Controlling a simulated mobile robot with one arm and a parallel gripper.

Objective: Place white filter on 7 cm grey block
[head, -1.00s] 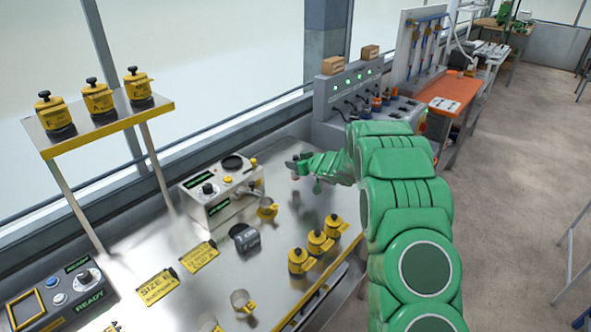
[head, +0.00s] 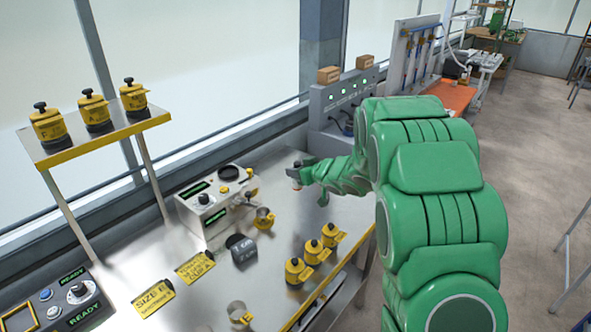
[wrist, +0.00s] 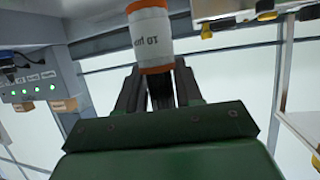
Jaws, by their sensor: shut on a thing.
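A white cylinder with orange bands and dark lettering, the filter (wrist: 149,33), shows at the top of the wrist view. My gripper (wrist: 155,85) is shut on its near end. In the head view my gripper (head: 298,172) is above the far part of the steel bench, right of the control box; the filter is too small there to make out clearly. The dark grey block (head: 242,251), with pale lettering on its front, stands on the bench, nearer and to the left of my gripper. The gripper and the block are well apart.
A control box (head: 213,206) stands behind the block. A yellow-handled cup (head: 264,219) is close to the block's right. Several yellow-black weights (head: 297,271) stand along the front right edge. Yellow label plates (head: 195,267) lie to the left. A raised shelf (head: 107,139) is at left.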

